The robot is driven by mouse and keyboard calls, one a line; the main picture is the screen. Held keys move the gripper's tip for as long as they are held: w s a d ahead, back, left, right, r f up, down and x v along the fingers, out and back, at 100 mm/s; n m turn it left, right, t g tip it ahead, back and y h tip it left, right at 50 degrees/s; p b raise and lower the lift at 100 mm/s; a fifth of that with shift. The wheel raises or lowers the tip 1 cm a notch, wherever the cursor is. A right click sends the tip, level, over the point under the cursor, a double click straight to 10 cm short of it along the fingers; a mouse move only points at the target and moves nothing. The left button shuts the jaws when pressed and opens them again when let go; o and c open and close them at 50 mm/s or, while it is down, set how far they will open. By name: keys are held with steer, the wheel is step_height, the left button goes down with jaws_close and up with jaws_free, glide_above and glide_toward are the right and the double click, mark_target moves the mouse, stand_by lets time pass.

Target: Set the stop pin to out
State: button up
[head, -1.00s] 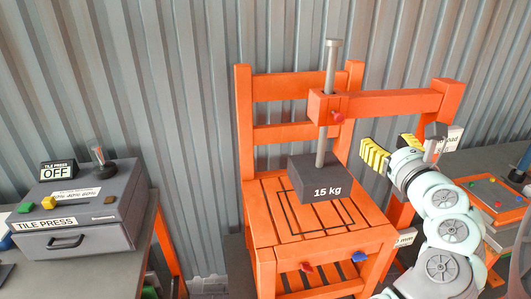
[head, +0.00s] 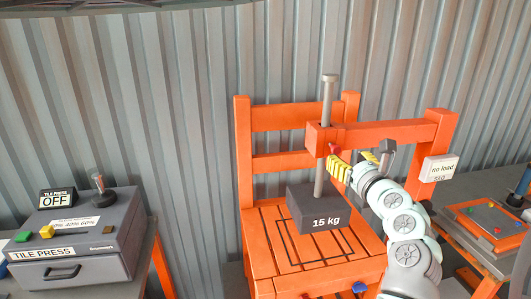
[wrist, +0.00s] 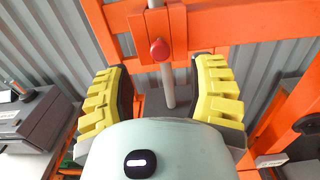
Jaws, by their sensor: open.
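The stop pin appears as a small red knob (head: 335,149) on the orange block where the grey rod passes through the frame. In the wrist view the red knob (wrist: 158,49) is centred just beyond the fingertips. My gripper (head: 352,163) is open and empty, close to the knob. In the wrist view its yellow fingers (wrist: 162,72) stand wide apart, left and right of the knob, without touching it. The rod (head: 328,95) carries a dark 15 kg weight (head: 315,209) above the slatted seat (head: 266,238). The pin's shaft is hidden.
An orange arm (head: 385,132) spans right from the block to a post with a "no load" sign (head: 440,168). The tile press (head: 80,235) stands on the left bench. A side table with a panel (head: 490,220) is at right. A corrugated wall is behind.

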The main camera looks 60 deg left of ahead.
mark_target(337, 150)
steer(key=shift+p+x, duration=0.4)
steer(key=shift+x, duration=3)
steer(key=shift+s, duration=0.1)
jaws_close()
